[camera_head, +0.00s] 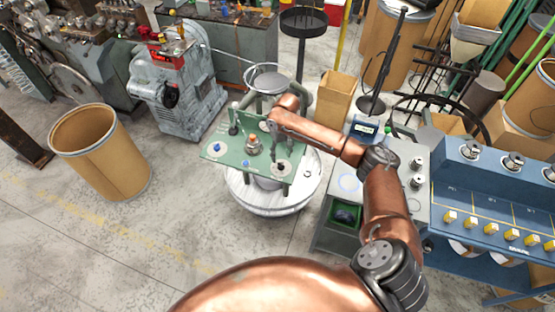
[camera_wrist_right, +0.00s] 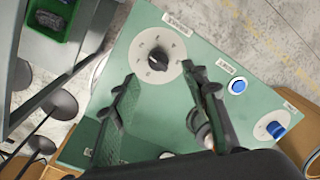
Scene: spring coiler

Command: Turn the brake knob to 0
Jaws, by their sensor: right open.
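The green control panel (camera_head: 226,155) stands in the middle of the head view. A black knob on a white numbered dial (camera_head: 281,167) sits near its front right corner. In the wrist view this black knob (camera_wrist_right: 158,58) is just beyond my right fingertips; its numbers and label are too small to read surely. My right gripper (camera_wrist_right: 160,76) is open and empty over the panel, with its fingers apart and the knob between them in the picture, not visibly touched. In the head view my right wrist hides part of the panel's back right. My left gripper is not in view.
A blue button (camera_wrist_right: 238,86) and a blue knob (camera_wrist_right: 275,130) sit on the same panel. A grey cabinet with a green bin (camera_head: 346,215) stands to the right. A cardboard drum (camera_head: 100,150) stands left, with open floor in front.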

